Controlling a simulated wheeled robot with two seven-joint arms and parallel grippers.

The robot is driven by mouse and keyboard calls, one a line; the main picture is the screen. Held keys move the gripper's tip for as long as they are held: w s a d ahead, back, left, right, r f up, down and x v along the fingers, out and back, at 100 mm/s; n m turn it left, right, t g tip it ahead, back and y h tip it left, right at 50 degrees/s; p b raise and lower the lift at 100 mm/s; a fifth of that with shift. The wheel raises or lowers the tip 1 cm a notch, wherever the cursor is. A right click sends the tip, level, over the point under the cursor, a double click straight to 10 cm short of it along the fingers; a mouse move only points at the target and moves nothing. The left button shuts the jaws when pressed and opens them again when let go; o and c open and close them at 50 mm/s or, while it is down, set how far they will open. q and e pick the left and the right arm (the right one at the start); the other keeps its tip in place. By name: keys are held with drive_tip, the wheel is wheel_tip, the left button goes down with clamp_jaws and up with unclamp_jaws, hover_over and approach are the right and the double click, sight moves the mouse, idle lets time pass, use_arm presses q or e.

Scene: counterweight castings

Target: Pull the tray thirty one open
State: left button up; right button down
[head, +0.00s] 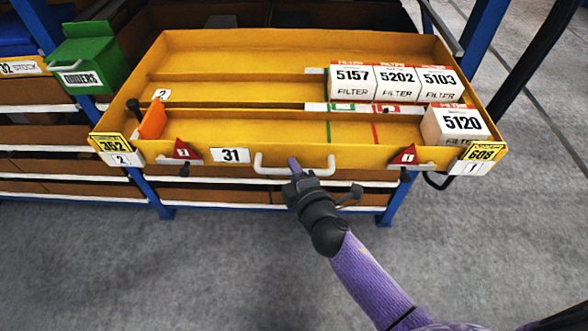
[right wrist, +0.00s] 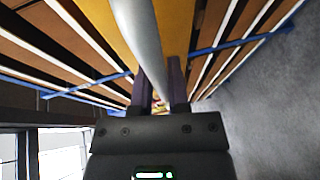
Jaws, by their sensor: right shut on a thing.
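The yellow tray labelled 31 (head: 200,134) extends out of the blue-framed rack in the head view, with much of its inside showing. A white bar handle (head: 262,168) is fixed to its front face. My right gripper (head: 294,166) is shut on the handle near the middle of the bar. In the right wrist view the handle (right wrist: 143,45) runs between the two purple fingers of the gripper (right wrist: 160,92). My left gripper is in neither view.
White filter boxes (head: 350,82) stand at the tray's right side, one (head: 455,125) nearer the front. An orange piece (head: 152,120) stands at the front left. A green box (head: 85,62) hangs at left. Grey floor (head: 180,270) in front is clear.

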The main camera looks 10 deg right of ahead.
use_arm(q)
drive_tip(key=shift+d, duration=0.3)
use_arm(e)
drive_tip(key=shift+f, duration=0.1)
drive_tip(key=c, duration=0.6)
unclamp_jaws()
drive_tip(key=shift+s, duration=0.1)
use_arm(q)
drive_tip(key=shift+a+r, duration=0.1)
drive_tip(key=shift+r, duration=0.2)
use_arm(e)
drive_tip(key=v, duration=0.9)
drive_tip(key=shift+s, duration=0.35)
